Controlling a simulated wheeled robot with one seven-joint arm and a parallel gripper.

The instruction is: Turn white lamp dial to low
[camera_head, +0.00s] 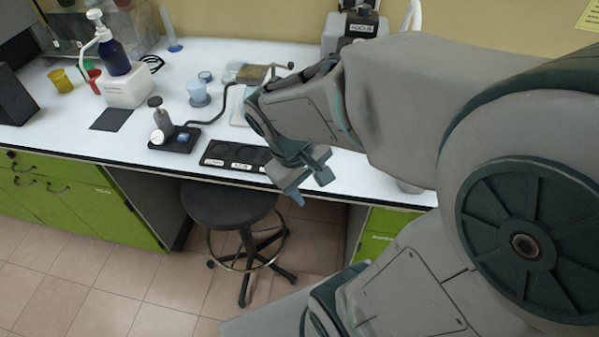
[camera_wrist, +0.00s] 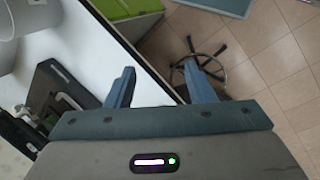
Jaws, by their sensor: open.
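A small device (camera_head: 174,138) with a black base, a grey upright post and a small blue-lit patch stands near the front edge of the bench in the head view. A white round part (camera_head: 158,137) shows at its left side; I cannot tell whether this is the lamp dial, or read any setting. My gripper (camera_head: 309,184) is right of the device, near the bench's front edge. In the wrist view my gripper (camera_wrist: 160,86) is open, with nothing between its two blue fingers. The fingers point past the bench edge toward the floor.
A black panel with round recesses (camera_head: 236,157) lies between the device and my gripper. A black stool (camera_head: 228,204) stands below the bench edge.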

